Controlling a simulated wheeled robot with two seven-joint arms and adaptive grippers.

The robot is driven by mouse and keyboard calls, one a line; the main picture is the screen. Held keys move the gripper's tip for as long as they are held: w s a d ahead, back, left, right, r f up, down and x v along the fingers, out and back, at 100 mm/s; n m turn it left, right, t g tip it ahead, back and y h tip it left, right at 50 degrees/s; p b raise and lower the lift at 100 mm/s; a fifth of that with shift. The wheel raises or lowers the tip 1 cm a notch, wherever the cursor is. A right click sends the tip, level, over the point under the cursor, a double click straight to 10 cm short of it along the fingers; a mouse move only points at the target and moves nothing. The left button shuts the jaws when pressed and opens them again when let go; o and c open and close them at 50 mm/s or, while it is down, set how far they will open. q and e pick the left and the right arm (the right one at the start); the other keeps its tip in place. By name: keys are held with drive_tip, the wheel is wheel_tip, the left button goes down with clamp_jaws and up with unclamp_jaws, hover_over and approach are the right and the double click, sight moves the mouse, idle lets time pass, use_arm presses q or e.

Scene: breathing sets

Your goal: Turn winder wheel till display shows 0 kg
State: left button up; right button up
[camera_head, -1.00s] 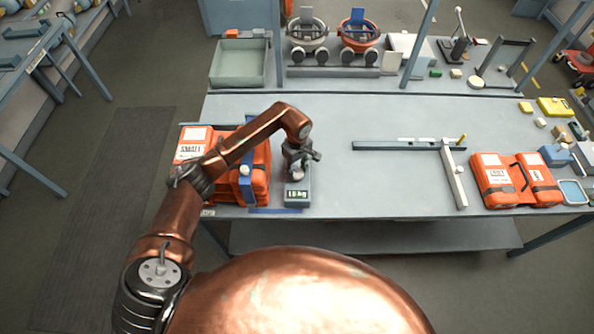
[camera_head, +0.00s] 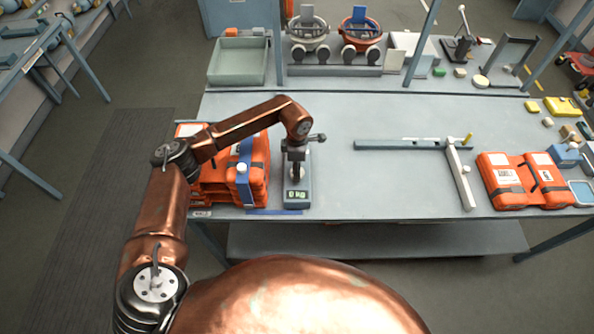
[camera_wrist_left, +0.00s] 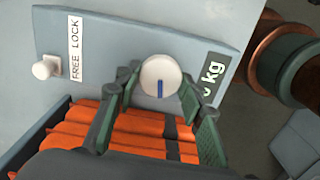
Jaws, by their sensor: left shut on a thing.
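The winder (camera_head: 298,186) is a grey-blue box at the table's front left. Its round white wheel (camera_wrist_left: 160,72), with a dark blue mark, shows in the left wrist view and is mostly hidden by my gripper in the head view. My left gripper (camera_head: 297,170) reaches down over the winder, its fingers (camera_wrist_left: 159,84) on either side of the wheel and shut on it. The green display (camera_head: 297,194) is too small to read surely in the head view. In the left wrist view the display (camera_wrist_left: 212,73) shows "kg", its digit partly covered by a finger. My right gripper is not in view.
A FREE LOCK label (camera_wrist_left: 74,49) and small white knob (camera_wrist_left: 43,69) sit on the winder panel. Orange cases (camera_head: 215,185) with a blue strap (camera_head: 243,185) stand close left. A grey L-shaped bar (camera_head: 410,145) and orange packs (camera_head: 520,182) lie right. The table between is clear.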

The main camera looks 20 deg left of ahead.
use_arm(q)
drive_tip(key=n, duration=0.3)
drive_tip(key=shift+n+b, duration=0.3)
drive_tip(key=shift+n, duration=0.1)
drive_tip(key=n, duration=0.8)
drive_tip(key=shift+n, duration=1.8)
drive_tip(key=o, duration=1.2)
drive_tip(key=shift+c, duration=0.2)
wheel_tip(320, 180, up, 12)
drive_tip(key=shift+r+p, duration=0.1)
drive_tip(key=shift+p, duration=0.25)
